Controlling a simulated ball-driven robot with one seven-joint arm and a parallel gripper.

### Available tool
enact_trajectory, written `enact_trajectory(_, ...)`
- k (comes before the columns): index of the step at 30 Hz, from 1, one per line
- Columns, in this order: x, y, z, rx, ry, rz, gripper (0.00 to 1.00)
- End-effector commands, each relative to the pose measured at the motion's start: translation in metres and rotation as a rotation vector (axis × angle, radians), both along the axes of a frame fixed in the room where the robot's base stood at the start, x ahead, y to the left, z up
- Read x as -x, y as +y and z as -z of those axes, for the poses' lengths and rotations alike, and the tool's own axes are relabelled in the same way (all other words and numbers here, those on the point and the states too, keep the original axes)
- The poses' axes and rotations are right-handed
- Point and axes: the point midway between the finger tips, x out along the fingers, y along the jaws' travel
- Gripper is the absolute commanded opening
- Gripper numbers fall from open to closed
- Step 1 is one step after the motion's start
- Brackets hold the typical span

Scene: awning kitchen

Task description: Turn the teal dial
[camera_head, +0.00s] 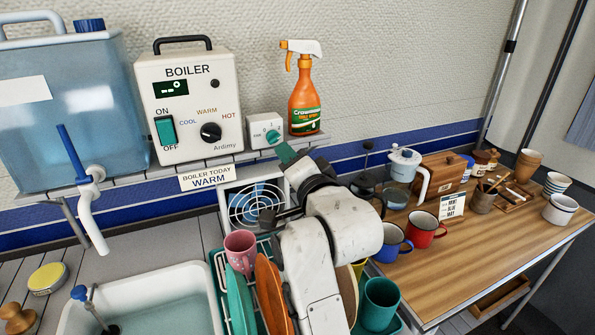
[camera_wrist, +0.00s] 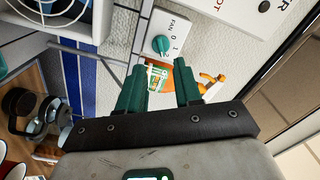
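The teal dial (camera_head: 272,136) is on a small white box (camera_head: 257,129) on the shelf, between the boiler and the orange spray bottle. In the wrist view the dial (camera_wrist: 161,44) shows clearly, with "FAN 0 1 2" printed around it on the box (camera_wrist: 165,25). My gripper (camera_head: 288,153) is just below and in front of the box in the head view. In the wrist view its two teal fingers (camera_wrist: 160,68) stand apart with nothing between them. The dial lies beyond the fingertips, roughly in line with the gap, and looks untouched.
The white boiler (camera_head: 190,100) stands left of the box, the orange spray bottle (camera_head: 304,100) right of it. A fan (camera_head: 257,203) sits below the shelf. A dish rack (camera_head: 222,288) with a pink cup (camera_head: 240,250) and plates lies under my arm. A wooden table (camera_head: 460,245) with mugs is at right.

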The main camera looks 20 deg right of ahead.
Motion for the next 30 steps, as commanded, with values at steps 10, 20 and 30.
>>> enact_trajectory(10, 0.038, 0.000, 0.001, -0.001, 0.000, -0.001, 0.34)
enact_trajectory(20, 0.040, 0.000, 0.000, -0.001, 0.000, -0.001, 0.34)
enact_trajectory(30, 0.039, 0.000, -0.025, -0.001, 0.000, 0.000, 0.34)
